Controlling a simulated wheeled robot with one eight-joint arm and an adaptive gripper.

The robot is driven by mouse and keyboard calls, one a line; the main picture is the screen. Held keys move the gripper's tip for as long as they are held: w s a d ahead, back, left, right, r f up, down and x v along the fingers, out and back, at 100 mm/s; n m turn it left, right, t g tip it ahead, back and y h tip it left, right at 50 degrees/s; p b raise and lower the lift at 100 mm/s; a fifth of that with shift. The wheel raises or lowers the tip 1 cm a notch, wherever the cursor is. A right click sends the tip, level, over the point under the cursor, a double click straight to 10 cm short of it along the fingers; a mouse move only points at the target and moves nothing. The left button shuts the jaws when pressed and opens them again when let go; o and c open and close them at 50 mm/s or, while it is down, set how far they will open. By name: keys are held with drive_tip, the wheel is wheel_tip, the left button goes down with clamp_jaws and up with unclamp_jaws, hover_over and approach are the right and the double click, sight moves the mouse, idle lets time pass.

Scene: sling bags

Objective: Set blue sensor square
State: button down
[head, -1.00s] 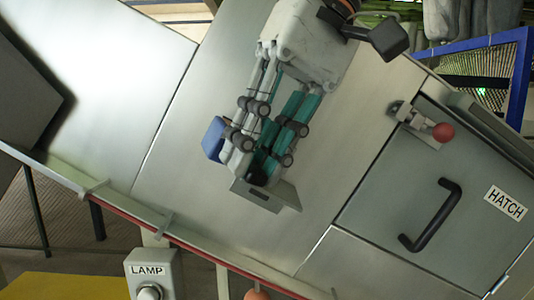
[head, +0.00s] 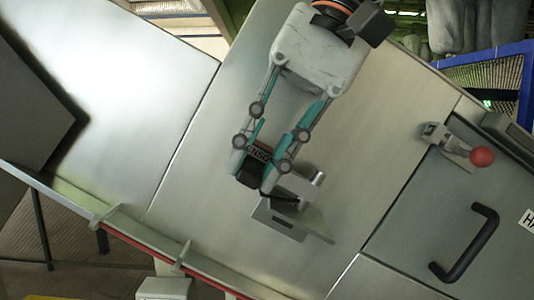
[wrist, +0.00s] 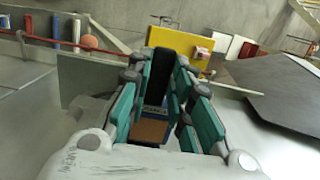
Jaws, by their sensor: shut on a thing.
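My gripper (head: 253,172) hangs over the sloping metal panel, its fingers shut on the blue sensor. In the head view the sensor (head: 259,153) shows mostly as a dark body with a partly hidden label. In the wrist view the sensor (wrist: 155,101) shows blue with a label and a brown face between the teal finger pads; the fingers hide much of it. A grey metal bracket (head: 308,222) with a slot stands just below and right of the fingertips in the head view. Whether the sensor touches it, I cannot tell.
A hatch with a black handle (head: 470,245) and a red-knobbed latch (head: 481,157) lies to the right. A rail with a red strip (head: 140,254) runs along the panel's lower edge. The panel left of my gripper (head: 180,160) is bare.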

drive_tip(key=c, duration=1.4)
unclamp_jaws()
drive_tip(key=shift+c, duration=0.2)
drive_tip(key=v, duration=1.2)
drive_tip(key=shift+f, duration=0.1)
